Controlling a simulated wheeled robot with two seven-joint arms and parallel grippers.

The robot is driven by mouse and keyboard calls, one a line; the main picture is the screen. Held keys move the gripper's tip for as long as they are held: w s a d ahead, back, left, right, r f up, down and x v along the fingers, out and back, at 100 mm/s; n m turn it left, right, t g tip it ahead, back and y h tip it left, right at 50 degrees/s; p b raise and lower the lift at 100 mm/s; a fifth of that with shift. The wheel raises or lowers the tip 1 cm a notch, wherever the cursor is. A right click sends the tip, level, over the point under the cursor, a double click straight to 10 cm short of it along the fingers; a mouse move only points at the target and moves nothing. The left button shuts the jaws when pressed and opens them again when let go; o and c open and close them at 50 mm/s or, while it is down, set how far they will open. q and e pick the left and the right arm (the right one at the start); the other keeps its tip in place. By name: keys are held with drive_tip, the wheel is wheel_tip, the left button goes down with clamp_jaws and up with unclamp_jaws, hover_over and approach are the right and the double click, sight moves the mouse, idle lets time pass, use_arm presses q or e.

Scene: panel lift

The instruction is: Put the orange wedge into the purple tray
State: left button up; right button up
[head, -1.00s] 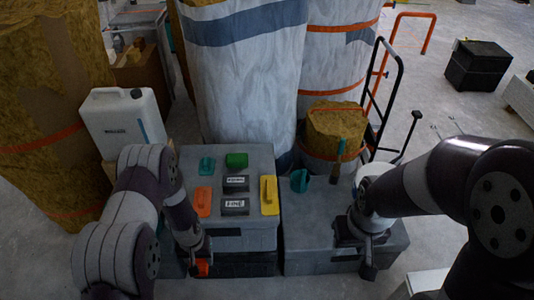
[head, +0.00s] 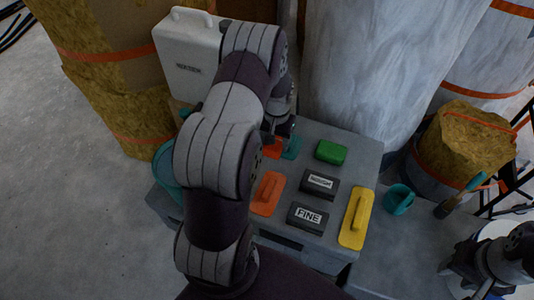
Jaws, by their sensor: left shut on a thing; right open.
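My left gripper (head: 277,134) is over the back left part of the grey box top. It is shut on the orange wedge (head: 270,149), of which only a small part shows below the fingers. A teal piece (head: 292,148) is right beside it; I cannot tell whether they touch. I see no purple tray; my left arm hides part of the scene. My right gripper (head: 452,270) is open at the lower right, low over the lower grey box, away from the wedge.
The grey box top (head: 365,150) holds an orange float (head: 267,194), a yellow float (head: 356,218), a green block (head: 331,152) and dark blocks, one marked FINE (head: 307,217). A white canister (head: 188,55) stands behind left. A teal tub (head: 166,172) is partly behind my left arm.

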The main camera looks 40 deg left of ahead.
use_arm(q)
drive_tip(key=s+a+f, duration=0.1)
drive_tip(key=a, duration=0.1)
drive_tip(key=s+a+f, duration=0.1)
drive_tip(key=a+f, duration=0.1)
drive_tip(key=shift+s, duration=0.15)
drive_tip(key=shift+f+b, duration=0.7)
drive_tip(key=shift+f, duration=1.35)
drive_tip(key=o, duration=1.1)
drive_tip(key=shift+c, duration=0.2)
